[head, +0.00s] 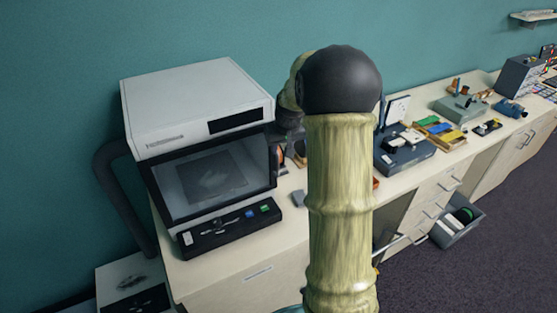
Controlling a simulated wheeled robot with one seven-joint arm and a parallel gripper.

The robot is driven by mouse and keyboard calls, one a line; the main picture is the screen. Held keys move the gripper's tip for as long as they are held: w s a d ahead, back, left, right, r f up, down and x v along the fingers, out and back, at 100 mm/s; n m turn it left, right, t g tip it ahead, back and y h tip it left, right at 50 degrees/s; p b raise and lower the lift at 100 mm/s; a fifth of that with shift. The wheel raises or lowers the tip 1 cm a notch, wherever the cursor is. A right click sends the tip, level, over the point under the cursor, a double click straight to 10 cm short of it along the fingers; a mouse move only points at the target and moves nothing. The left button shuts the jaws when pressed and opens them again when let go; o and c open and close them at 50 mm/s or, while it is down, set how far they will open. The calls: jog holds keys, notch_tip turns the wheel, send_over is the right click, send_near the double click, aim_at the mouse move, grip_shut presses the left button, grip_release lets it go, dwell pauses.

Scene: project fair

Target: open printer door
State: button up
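The printer seems to be the boxy white-topped machine (195,95) at the left end of the bench in the head view. Its front has a black-framed door (207,180) with a see-through window, and the door looks shut. A flat plate shows dimly behind the window. My arm, pale yellow-green with a black rounded joint, stands upright in front of the bench right of the printer. My gripper cannot be made out; my arm may hide it.
A black tray of small tools (230,228) sits below the door. A thick dark hose (118,195) curves along the printer's left side.

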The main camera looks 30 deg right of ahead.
aim_at(278, 161)
jog(key=p+x, duration=0.3)
jog(key=x, duration=0.8)
jog(key=shift+f+p, duration=0.1)
jog(key=shift+p, duration=0.2)
jog(key=shift+c, duration=0.2)
grip_shut()
